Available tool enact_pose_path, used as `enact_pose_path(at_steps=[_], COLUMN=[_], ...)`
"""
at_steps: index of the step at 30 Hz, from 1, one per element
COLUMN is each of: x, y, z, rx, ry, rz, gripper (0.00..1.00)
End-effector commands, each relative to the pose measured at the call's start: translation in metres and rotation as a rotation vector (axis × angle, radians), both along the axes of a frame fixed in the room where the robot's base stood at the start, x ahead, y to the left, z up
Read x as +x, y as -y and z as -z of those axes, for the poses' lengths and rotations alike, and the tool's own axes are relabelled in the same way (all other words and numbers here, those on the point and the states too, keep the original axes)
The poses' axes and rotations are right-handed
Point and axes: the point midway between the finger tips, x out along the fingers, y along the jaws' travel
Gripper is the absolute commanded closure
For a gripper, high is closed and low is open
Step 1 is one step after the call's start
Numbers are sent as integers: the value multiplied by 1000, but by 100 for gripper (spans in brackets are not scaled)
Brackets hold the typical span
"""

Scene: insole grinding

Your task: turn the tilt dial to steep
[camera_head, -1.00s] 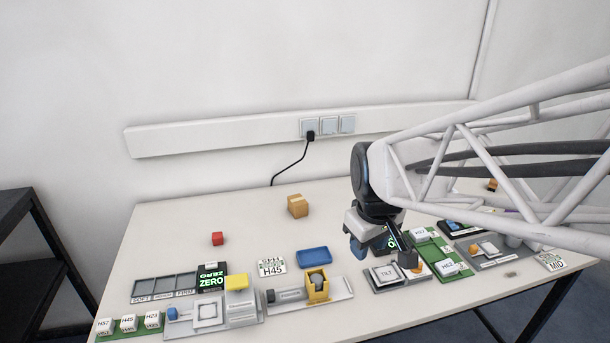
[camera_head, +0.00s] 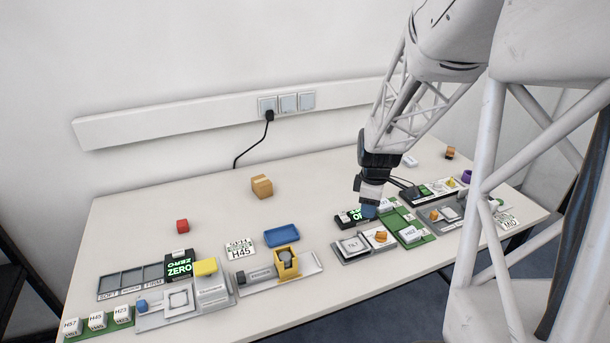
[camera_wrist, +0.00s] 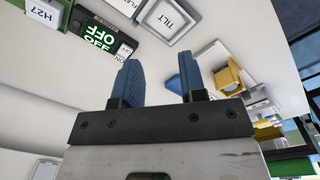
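The tilt station is a grey base with a white plate marked TILT (camera_head: 352,244) and, to its right, an orange dial (camera_head: 380,237) on a white plate. The dial's pointing direction is too small to read. A black display (camera_head: 345,219) stands behind; it reads OFF in green in the wrist view (camera_wrist: 100,37). The TILT plate shows at the wrist view's top (camera_wrist: 171,16); the dial is outside that view. My gripper (camera_head: 368,210) is behind the dial, beside the display, at unclear height. Its blue fingers (camera_wrist: 160,82) are apart with nothing between them.
A green board (camera_head: 418,240) with white hardness blocks lies right of the tilt station. A grey station with a yellow holder (camera_head: 287,263) and a blue tray (camera_head: 282,235) are left.

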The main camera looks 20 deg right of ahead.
Motion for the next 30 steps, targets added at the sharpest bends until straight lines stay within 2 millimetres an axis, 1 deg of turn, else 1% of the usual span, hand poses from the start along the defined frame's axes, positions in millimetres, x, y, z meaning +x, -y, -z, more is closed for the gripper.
enact_pose_path(at_steps=[1,6,9,11,16,26,30], x=[3,11,13,14,15,15,15], y=[12,42,54,58,64,63,63], z=[10,36,47,51,56,56,60], rx=[4,9,12,13,14,14,15], ry=[-9,-25,-30,-33,-35,-35,-35], rz=[-21,-106,-141,-156,-173,-173,-173], gripper=[62,62,62,62,62,62,62])
